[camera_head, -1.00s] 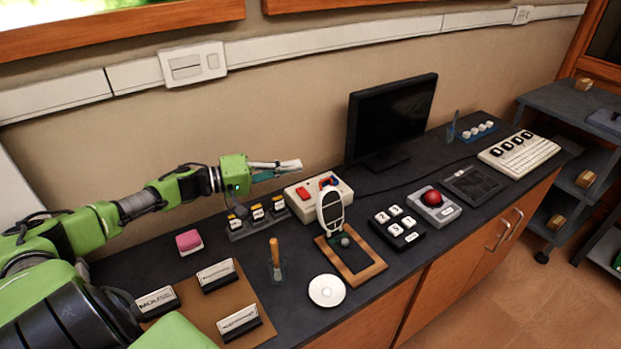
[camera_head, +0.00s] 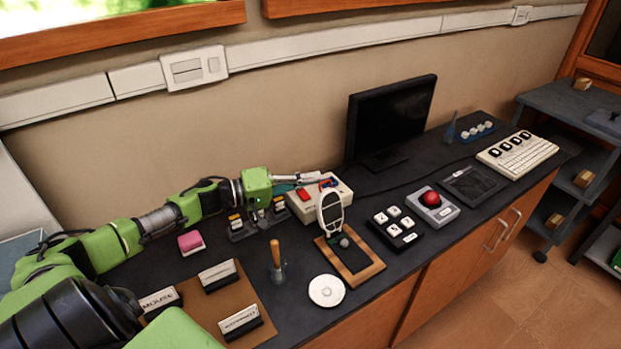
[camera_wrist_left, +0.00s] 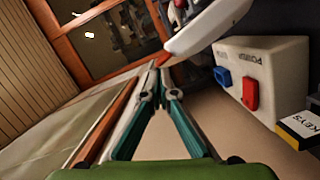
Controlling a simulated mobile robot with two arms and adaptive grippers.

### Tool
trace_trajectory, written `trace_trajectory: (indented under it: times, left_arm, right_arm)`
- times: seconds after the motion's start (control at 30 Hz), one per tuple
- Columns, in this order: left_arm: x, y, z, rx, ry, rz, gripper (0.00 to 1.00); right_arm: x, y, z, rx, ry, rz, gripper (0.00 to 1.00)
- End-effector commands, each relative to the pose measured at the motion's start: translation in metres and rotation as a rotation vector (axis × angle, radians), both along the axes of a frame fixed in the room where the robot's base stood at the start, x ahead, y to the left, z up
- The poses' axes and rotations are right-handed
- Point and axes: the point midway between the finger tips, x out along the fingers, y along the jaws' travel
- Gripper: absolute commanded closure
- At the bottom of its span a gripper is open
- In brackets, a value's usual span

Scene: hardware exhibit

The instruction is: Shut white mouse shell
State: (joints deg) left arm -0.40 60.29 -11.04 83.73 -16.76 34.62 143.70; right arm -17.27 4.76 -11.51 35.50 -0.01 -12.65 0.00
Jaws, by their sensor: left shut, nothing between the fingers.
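The white mouse shell (camera_head: 331,210) stands tipped up, open, with dark slots in its face, at the back of a wooden-framed dark base (camera_head: 349,262). A small grey ball (camera_head: 344,242) sits on the base. My left gripper (camera_head: 318,178) is shut and empty, behind and above the shell, over the box with red and blue switches. In the left wrist view, the shut fingertips (camera_wrist_left: 156,72) lie just left of and below the white shell (camera_wrist_left: 208,25); I cannot tell whether they touch it. My right gripper is not in view.
The switch box (camera_head: 322,200) lies under the left gripper and also shows in the wrist view (camera_wrist_left: 262,75). A monitor (camera_head: 391,117) stands behind. A keypad (camera_head: 395,228), a red trackball (camera_head: 431,198), a white disc (camera_head: 326,291) and a wooden-handled tool (camera_head: 275,255) are nearby.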

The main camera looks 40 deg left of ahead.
Motion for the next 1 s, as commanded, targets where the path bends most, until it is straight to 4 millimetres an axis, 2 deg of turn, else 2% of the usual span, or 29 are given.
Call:
trace_trajectory:
  times: [0.37,0.83,1.0]
  left_arm:
    - [-0.007,-0.016,0.012,0.106,-0.044,0.000,1.00]
    - [-0.008,-0.019,0.009,0.127,-0.052,0.000,1.00]
    - [-0.009,-0.017,0.017,0.128,-0.052,0.001,1.00]
  right_arm:
    - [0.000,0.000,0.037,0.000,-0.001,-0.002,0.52]
    - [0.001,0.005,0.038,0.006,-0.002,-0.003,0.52]
    - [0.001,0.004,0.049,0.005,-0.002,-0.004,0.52]
